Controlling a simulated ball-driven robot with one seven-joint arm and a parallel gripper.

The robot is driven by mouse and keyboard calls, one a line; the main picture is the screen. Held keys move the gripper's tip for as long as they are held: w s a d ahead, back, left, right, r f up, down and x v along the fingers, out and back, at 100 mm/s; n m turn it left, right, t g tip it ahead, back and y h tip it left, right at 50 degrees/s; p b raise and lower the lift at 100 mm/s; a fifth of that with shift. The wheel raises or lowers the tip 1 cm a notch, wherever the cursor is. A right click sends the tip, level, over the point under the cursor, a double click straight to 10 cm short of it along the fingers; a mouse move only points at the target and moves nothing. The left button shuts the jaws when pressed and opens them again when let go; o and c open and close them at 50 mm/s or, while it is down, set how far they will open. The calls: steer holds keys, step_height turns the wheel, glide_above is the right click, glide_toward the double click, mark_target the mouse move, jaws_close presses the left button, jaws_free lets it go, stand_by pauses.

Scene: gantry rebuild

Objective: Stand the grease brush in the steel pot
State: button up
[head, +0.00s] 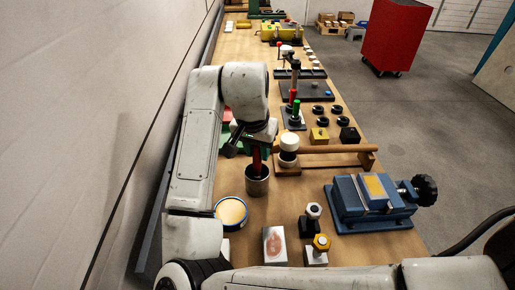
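The steel pot (257,187) is a small grey cylinder standing upright on the wooden bench, left of its middle. The dark red handle of the grease brush (257,163) rises nearly upright from the pot's mouth. Its lower end is hidden inside the pot, so I cannot tell whether it touches the bottom. My gripper (257,148) is directly above the pot, pointing down at the top of the handle. The fingers are dark and small here, and I cannot make out whether they grip the handle or stand apart around it.
An open tin with yellow contents (231,212) stands just front-left of the pot. A wooden stand with a roller (335,149) is close to the right. A blue vise (371,199) and several blocks occupy the front. A wall runs along the left.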

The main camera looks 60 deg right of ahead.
steer(key=o, duration=0.4)
steer(key=shift+r, duration=0.1)
steer(key=v, duration=1)
steer(key=shift+s+a+r, duration=0.1)
steer(key=shift+r, duration=0.2)
steer(key=shift+s+f, duration=0.1)
stand_by(0.5)
